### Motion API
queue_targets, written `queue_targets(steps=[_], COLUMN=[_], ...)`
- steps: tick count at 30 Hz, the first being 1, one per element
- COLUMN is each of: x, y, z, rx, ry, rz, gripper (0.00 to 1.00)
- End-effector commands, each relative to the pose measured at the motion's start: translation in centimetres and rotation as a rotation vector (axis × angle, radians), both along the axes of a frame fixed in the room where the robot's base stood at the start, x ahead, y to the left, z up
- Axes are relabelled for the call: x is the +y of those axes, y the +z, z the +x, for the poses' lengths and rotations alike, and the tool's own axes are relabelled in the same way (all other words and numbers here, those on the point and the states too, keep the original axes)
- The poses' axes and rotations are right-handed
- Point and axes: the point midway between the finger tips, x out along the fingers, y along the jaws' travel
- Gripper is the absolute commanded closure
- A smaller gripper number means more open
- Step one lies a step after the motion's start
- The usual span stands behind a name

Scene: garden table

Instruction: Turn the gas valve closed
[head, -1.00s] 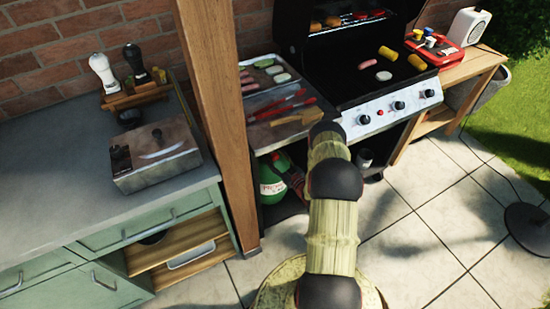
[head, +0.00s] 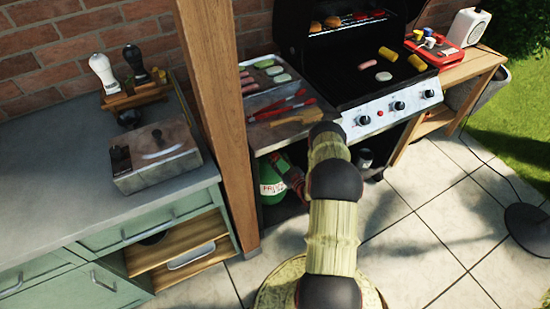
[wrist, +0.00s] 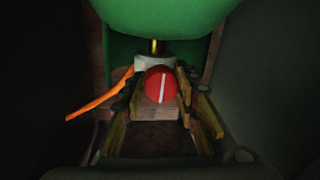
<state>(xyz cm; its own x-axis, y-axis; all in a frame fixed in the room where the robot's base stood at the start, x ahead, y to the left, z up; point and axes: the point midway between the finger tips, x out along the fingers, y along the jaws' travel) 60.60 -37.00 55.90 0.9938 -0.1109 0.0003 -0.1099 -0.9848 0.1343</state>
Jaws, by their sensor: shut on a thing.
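The gas valve is a round red knob (wrist: 161,85) with a white line, seen in the wrist view. The line stands nearly upright, leaning slightly right at its top. The knob sits in front of a pale fitting and a brass stem on the green gas bottle (wrist: 165,15). My gripper (wrist: 160,94) is shut on the knob, with one finger at each side.
An orange hose (wrist: 98,98) runs left from the fitting. Dark cabinet walls are close on both sides in the wrist view. A wooden post (head: 218,120) stands left of the cabinet opening. The grill (head: 375,95) is above, with paved floor in front.

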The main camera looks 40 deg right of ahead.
Motion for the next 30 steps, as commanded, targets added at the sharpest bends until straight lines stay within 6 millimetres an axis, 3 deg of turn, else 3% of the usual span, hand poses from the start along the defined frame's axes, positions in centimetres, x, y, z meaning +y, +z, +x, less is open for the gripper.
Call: queue_targets(steps=[11,30], x=[0.01,-0.09], y=[-0.08,-0.20], z=[0.03,-0.02], rx=[-0.034,-0.172], ry=[0.002,0.001], rz=[0.138,0.712], gripper=[0.95,0.95])
